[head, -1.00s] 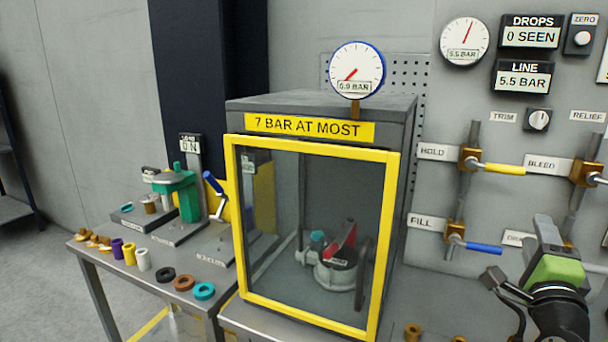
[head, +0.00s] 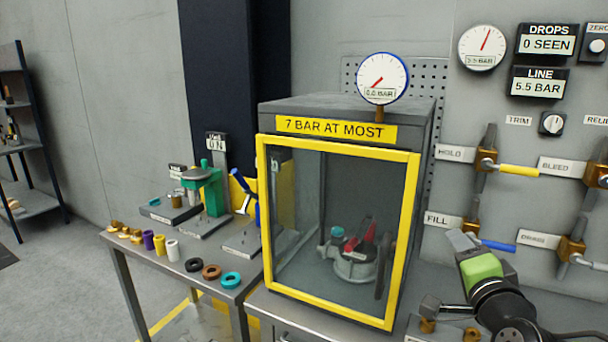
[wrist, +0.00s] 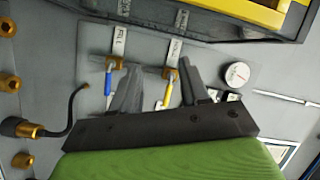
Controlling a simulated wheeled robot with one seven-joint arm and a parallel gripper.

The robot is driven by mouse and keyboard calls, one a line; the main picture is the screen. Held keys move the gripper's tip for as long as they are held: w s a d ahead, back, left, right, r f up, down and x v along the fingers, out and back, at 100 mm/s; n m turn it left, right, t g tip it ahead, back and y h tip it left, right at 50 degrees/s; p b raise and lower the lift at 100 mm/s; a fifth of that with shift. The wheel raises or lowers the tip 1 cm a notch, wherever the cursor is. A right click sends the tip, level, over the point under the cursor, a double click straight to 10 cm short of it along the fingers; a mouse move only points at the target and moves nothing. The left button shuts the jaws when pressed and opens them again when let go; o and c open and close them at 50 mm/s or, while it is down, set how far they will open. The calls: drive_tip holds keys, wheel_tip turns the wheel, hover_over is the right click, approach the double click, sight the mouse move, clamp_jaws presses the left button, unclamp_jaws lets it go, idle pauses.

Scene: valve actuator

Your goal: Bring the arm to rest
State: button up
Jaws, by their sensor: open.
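My gripper (head: 464,242) is at the lower right of the head view, with a green body and dark jaws. It is in front of the valve panel, right of the yellow-framed test cabinet (head: 412,240). In the wrist view my gripper (wrist: 160,88) shows two grey fingers spread apart with nothing between them. The blue fill handle (wrist: 108,78) and the yellow hold handle (wrist: 168,90) appear beyond the fingers. I cannot tell the distance to them.
The cabinet door is closed over a valve actuator (head: 355,262). Left of it, a bench holds a green press (head: 212,192) and several coloured rings and bushings. A dark hose (wrist: 72,118) and brass fittings (wrist: 8,82) show in the wrist view. Open floor lies at left.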

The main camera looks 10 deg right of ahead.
drive_tip(key=s+a+f+n+g+y+p, duration=0.25)
drive_tip(key=a+n, duration=0.35)
drive_tip(key=a, duration=0.4)
drive_tip(key=s+a+f+n+g+y+p, duration=0.1)
drive_tip(key=s+a+f+n+g+y, duration=0.25)
drive_tip(key=a+n, duration=0.45)
drive_tip(key=s+a+f+n+g, duration=0.1)
drive_tip(key=s+a+g, duration=0.1)
drive_tip(key=s, duration=0.3)
drive_tip(key=s+a+f+n+g+p, duration=0.1)
drive_tip(key=s+a+n+g, duration=0.1)
drive_tip(key=s, duration=0.4)
drive_tip(key=shift+s+a+g, duration=0.2)
drive_tip(key=shift+a+g, duration=0.05)
drive_tip(key=shift+g, duration=0.15)
idle(4.7)
